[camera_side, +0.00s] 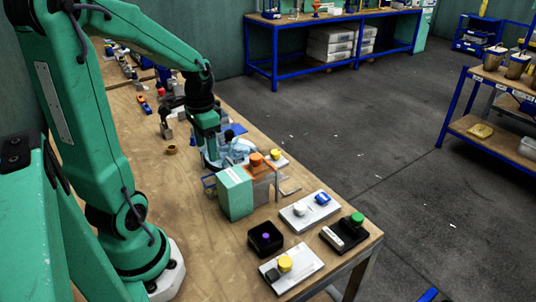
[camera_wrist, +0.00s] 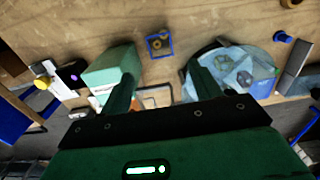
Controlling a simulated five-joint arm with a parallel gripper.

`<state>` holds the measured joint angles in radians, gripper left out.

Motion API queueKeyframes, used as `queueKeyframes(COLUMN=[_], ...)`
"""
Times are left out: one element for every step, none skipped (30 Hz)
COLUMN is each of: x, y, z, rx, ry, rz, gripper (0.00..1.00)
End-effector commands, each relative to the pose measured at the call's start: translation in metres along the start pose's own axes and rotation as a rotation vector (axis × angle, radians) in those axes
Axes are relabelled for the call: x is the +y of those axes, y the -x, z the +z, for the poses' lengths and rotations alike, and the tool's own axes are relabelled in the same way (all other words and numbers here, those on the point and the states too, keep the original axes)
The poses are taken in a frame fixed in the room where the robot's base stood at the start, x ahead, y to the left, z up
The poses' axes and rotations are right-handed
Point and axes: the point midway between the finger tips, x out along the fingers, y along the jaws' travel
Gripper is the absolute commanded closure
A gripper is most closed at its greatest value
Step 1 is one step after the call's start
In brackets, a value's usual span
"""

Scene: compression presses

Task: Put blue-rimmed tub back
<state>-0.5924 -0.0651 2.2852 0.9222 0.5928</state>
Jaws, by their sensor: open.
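A small square tub with a blue rim (camera_wrist: 149,53) stands on the wooden bench in the wrist view, with a brass-coloured ring-shaped thing inside it. In the side view its blue rim (camera_side: 207,184) shows just left of the mint-green box, which partly hides it. My gripper (camera_wrist: 165,86) is open, its two fingers spread apart. The tub lies beyond the fingertips in the wrist view, apart from them, with nothing held. In the side view my gripper (camera_side: 207,152) points down over the bench, behind the mint-green box, and its fingertips are hard to make out.
The mint-green box (camera_wrist: 110,73) stands close by the left finger. A clear bluish bowl-like container (camera_wrist: 237,72) with things in it is close by the right finger. Several small button units, such as the black one (camera_side: 265,238), stand at the bench's front end.

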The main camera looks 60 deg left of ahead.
Motion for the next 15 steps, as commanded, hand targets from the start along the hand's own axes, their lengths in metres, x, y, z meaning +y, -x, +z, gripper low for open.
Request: queueKeyframes(x=[0.0000, 0.0000, 0.0000, -0.0001, -0.0001, -0.0001, -0.0001, 0.0000, 0.0002, 0.0007, 0.0013, 0.0027, 0.0041, 0.0059, 0.0092], y=[-0.0001, -0.0001, -0.0001, -0.0001, -0.0002, -0.0002, -0.0002, -0.0002, 0.0000, 0.0004, 0.0010, 0.0022, 0.0035, 0.0051, 0.0075], z=[-0.0001, -0.0001, -0.0001, -0.0001, -0.0001, -0.0001, -0.0001, -0.0001, -0.0002, -0.0003, -0.0006, -0.0011, -0.0015, -0.0021, -0.0031], rx=[0.000, 0.000, 0.000, 0.000, 0.000, 0.000, 0.000, 0.000, 0.001, 0.002, 0.004, 0.008, 0.011, 0.016, 0.024], ry=[0.000, 0.000, 0.000, 0.000, 0.000, 0.000, 0.000, 0.000, 0.000, 0.000, -0.001, -0.001, -0.001, -0.002, -0.004], rz=[0.000, 0.000, 0.000, 0.000, 0.000, 0.000, 0.000, 0.000, -0.001, -0.001, -0.003, -0.005, -0.007, -0.010, -0.015], gripper=[0.37, 0.37, 0.37, 0.37, 0.37, 0.37, 0.37, 0.37, 0.37, 0.37, 0.37, 0.37, 0.37, 0.37, 0.37])
